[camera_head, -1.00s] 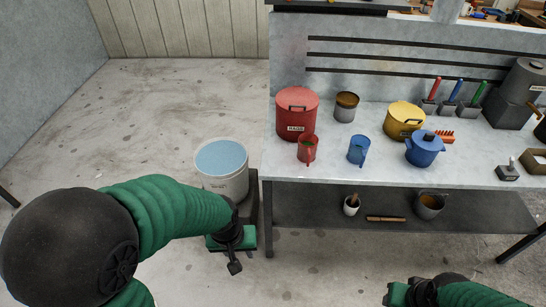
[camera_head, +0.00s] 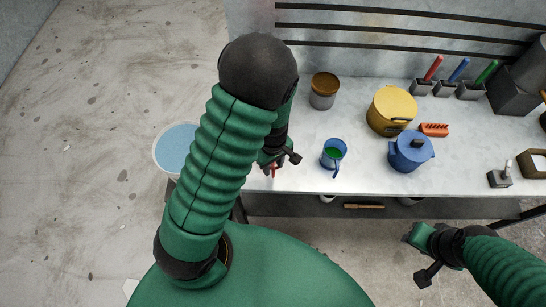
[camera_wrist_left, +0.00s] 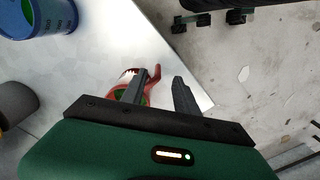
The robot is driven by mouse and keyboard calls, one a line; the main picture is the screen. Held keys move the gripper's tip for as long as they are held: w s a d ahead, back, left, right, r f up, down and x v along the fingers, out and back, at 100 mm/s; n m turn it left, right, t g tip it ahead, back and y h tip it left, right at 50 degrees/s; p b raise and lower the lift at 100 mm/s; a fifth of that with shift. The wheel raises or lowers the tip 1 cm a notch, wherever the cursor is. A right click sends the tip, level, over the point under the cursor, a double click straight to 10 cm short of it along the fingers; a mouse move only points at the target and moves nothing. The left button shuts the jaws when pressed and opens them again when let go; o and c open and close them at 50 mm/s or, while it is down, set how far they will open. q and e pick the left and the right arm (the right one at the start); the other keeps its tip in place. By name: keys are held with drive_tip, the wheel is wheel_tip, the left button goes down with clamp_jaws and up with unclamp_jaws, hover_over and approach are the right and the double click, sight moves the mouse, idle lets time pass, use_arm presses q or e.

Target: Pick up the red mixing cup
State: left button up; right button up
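The red mixing cup (camera_wrist_left: 130,75) has green inside and stands on the white tabletop in the left wrist view. Only a small red bit of it (camera_head: 273,172) shows in the head view; the arm and hand hide the rest. My left gripper (camera_wrist_left: 160,76) is open, its two dark fingers apart over the cup. One finger overlaps the cup, and part of the red handle shows between the fingers. I cannot tell whether they touch it. In the head view the left gripper (camera_head: 272,165) is near the table's front edge. My right gripper (camera_head: 424,255) hangs off the table's front; its opening is unclear.
A blue cup (camera_head: 328,160) stands right of the left gripper. A brown-topped can (camera_head: 324,92), yellow pot (camera_head: 392,108), blue pot (camera_head: 408,152) and orange brush (camera_head: 434,130) stand farther along the workbench (camera_head: 300,180).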

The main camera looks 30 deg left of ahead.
sight(273, 174)
use_arm(q)
wheel_tip(273, 174, down, 2)
drive_tip(key=shift+s+d+f, duration=0.15)
drive_tip(key=shift+f, duration=0.05)
drive_tip(key=f, duration=0.3)
drive_tip(key=w+f, duration=0.1)
drive_tip(key=f, duration=0.1)
drive_tip(key=shift+a+f, duration=0.15)
drive_tip(key=shift+a, duration=0.05)
drive_tip(key=shift+s+a+f, duration=0.1)
drive_tip(key=shift+a+f, duration=0.05)
drive_tip(key=shift+d, duration=0.25)
clamp_jaws()
